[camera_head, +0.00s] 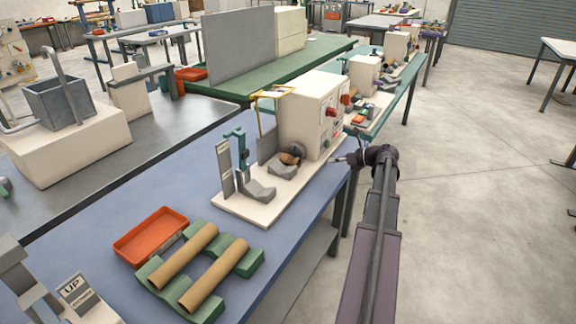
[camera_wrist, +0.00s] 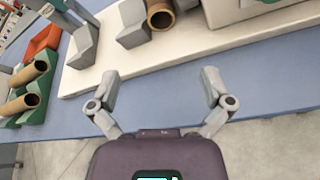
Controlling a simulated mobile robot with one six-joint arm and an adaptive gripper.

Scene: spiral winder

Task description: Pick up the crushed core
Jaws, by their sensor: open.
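A short brown core (camera_head: 289,158) lies at the winder's grey cradle (camera_head: 283,170), beside the machine's box. In the wrist view its open round end (camera_wrist: 160,15) shows at the top, and the rest is cut off. Two longer cardboard cores (camera_head: 184,256) (camera_head: 215,275) lie side by side on a green rack (camera_head: 150,275). Their ends (camera_wrist: 28,73) (camera_wrist: 20,103) show at the left of the wrist view. I cannot tell from shape which core is crushed. My gripper (camera_wrist: 161,82) is open and empty, over the bench's front edge, apart from the winder core.
The winder (camera_head: 312,112) stands on a white base (camera_head: 245,210) on the blue bench (camera_head: 130,200). An orange tray (camera_head: 150,236) sits left of the rack. A sign marked UP (camera_head: 75,290) stands at the lower left. Open floor (camera_head: 470,200) lies to the right.

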